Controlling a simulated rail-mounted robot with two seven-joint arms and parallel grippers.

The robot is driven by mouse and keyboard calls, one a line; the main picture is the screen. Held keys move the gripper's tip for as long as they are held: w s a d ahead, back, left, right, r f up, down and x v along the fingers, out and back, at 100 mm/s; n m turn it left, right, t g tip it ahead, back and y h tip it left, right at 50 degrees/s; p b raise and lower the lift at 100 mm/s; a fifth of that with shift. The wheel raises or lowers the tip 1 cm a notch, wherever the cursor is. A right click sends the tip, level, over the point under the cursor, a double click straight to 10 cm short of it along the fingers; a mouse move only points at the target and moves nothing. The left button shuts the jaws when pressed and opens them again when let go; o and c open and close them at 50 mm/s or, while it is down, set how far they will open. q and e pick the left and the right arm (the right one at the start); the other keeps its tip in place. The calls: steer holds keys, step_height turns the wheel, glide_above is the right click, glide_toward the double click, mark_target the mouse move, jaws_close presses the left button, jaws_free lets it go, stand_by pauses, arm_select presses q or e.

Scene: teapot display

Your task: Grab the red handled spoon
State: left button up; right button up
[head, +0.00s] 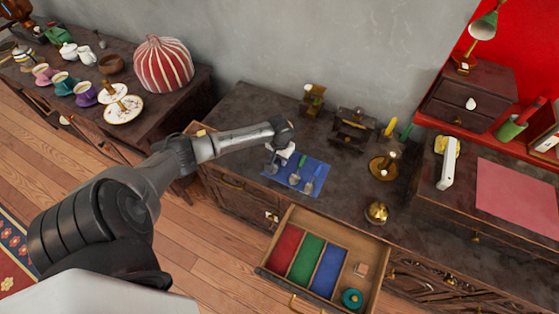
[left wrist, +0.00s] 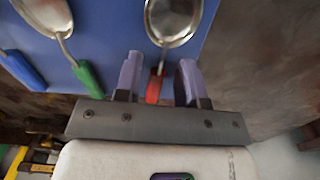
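The red handled spoon (left wrist: 172,20) lies on a blue mat (left wrist: 110,30) in the left wrist view, its red handle toward me. My left gripper (left wrist: 158,75) is open. Its two fingers appear on either side of the red handle, with gaps on both sides; I cannot tell their exact height. A green handled spoon (left wrist: 88,78) and a blue handled spoon (left wrist: 24,70) lie to the left in the wrist view. My right gripper is not in view.
An open drawer (head: 375,250) with red, green and blue compartments is below the mat (head: 318,163). A brass bell (head: 377,212) and a candle holder (head: 383,167) stand right of the mat. Brass and dark wooden devices stand behind it. A side table with crockery is at left.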

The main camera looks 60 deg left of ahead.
arm_select(q)
jaws_close()
